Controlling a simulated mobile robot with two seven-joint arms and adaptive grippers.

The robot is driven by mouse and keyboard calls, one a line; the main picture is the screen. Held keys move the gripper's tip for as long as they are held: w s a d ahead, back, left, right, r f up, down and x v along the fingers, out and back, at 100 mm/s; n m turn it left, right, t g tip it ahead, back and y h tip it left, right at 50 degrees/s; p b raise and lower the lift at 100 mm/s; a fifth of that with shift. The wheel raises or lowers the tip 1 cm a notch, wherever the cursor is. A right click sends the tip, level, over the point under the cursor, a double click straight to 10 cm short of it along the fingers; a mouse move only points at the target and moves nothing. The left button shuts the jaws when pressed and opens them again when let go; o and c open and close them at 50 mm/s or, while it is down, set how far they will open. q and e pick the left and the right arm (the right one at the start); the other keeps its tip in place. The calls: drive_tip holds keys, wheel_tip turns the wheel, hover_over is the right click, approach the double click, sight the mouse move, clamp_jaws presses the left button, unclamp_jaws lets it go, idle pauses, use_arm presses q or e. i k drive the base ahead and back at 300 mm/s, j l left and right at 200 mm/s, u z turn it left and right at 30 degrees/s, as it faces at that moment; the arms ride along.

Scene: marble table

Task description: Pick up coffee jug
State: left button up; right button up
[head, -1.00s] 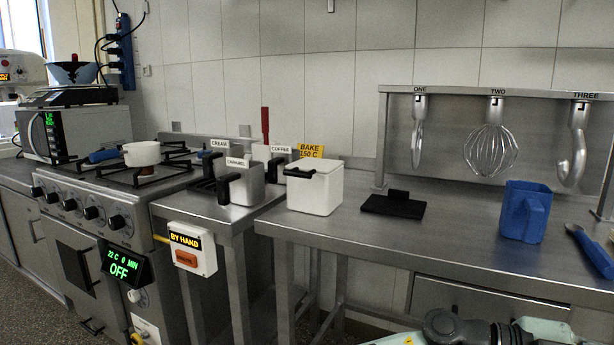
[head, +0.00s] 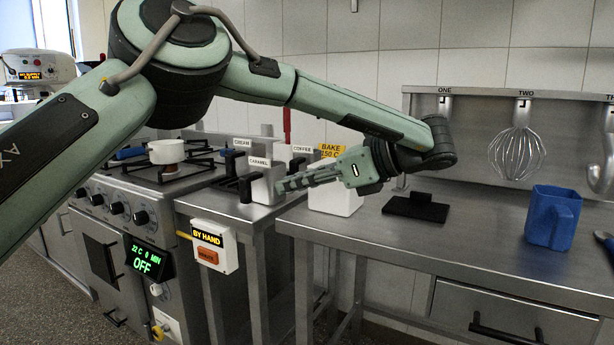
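The coffee jug (head: 283,153) is a metal jug labelled COFFEE. It stands at the back of the metal stand beside the stove, partly hidden behind the caramel jug (head: 265,187). My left arm reaches across the head view from the upper left and bends back. My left gripper (head: 284,187) points left, in front of the jugs and the white box. In the picture its fingertips overlap the right side of the caramel jug. I see the fingers side-on, so I cannot tell whether they are open or shut. My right gripper is not in view.
The cream jug's label (head: 242,142) stands at the left. The white box (head: 338,203) is partly covered by my gripper. A black scraper-like item (head: 415,208) and a blue jug (head: 552,217) are on the counter (head: 470,235). A white pot (head: 166,151) is on the stove.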

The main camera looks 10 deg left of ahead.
sight(304, 155)
drive_tip(key=i, duration=1.5)
